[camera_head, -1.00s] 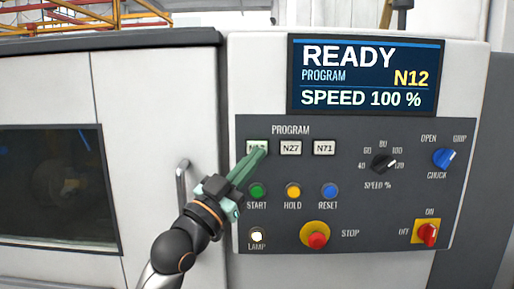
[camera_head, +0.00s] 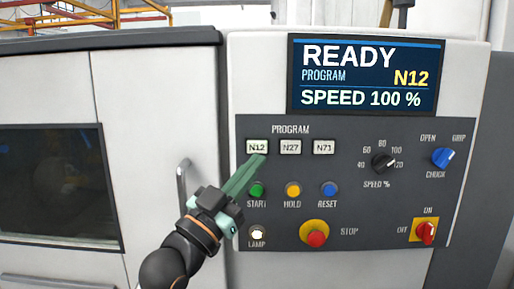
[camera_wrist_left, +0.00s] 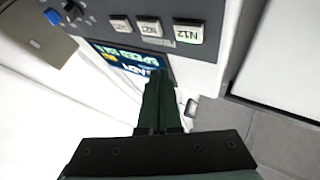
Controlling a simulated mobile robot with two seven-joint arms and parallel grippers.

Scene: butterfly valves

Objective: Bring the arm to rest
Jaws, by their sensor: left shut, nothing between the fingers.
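My left gripper (camera_head: 258,160) is shut and empty, with its green fingertips just below the N12 button (camera_head: 257,147) in the head view. The N12 button is fully visible there, and the fingertips look apart from it. In the left wrist view the shut fingers (camera_wrist_left: 158,85) point toward the panel, and the N12 button (camera_wrist_left: 189,33) is above and to the right of them. The display (camera_head: 364,75) reads READY, PROGRAM N12, SPEED 100 %. My right gripper is in neither view.
The grey control panel (camera_head: 350,225) carries the N27 button (camera_head: 290,147), N71 button (camera_head: 324,147), green START button (camera_head: 257,190), speed knob (camera_head: 383,162), blue chuck knob (camera_head: 444,157) and red STOP button (camera_head: 317,238). A door handle (camera_head: 182,185) stands just left of my arm.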

